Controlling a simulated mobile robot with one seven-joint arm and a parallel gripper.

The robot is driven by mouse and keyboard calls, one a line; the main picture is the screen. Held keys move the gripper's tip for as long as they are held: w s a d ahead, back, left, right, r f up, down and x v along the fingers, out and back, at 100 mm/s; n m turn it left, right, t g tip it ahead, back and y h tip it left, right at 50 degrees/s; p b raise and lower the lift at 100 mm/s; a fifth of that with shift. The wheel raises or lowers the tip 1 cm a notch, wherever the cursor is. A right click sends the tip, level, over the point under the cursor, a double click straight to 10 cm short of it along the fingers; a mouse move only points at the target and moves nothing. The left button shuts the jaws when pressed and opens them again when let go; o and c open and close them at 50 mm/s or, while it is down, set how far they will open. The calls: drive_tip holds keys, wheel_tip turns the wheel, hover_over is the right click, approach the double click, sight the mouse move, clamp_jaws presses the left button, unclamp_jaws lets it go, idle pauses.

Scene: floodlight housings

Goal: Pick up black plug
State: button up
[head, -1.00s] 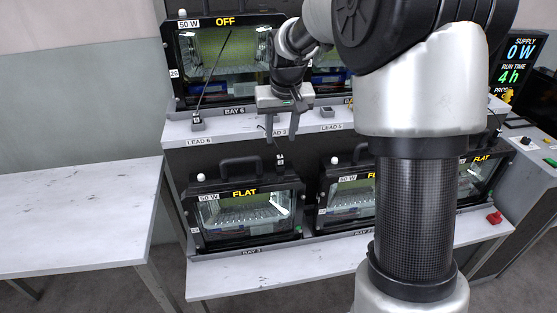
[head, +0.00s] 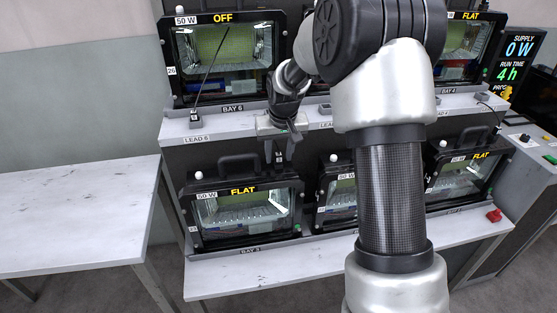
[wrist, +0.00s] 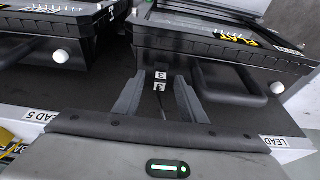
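A small black plug (head: 279,158) with a white tag stands at the back of the lower shelf, behind the BAY 3 floodlight. In the wrist view this plug (wrist: 160,86) carries tags reading 3 and sits between and just beyond my fingertips. My gripper (head: 280,158) is open and points down over it, one finger on each side. In the wrist view my gripper (wrist: 158,100) shows a gap on both sides of the plug. Contact cannot be made out. Another black plug (head: 196,120) stands by the LEAD 6 label on the upper shelf.
The BAY 3 floodlight (head: 246,210), marked FLAT, has a raised handle (head: 238,160) close to my gripper. The BAY 6 floodlight (head: 222,60), marked OFF, stands above. A red object (head: 494,215) lies at the lower shelf's right. The left table (head: 75,215) is bare.

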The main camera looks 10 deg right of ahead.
drive_tip(key=shift+c, duration=0.5)
clamp_jaws()
drive_tip(key=shift+r, duration=0.15)
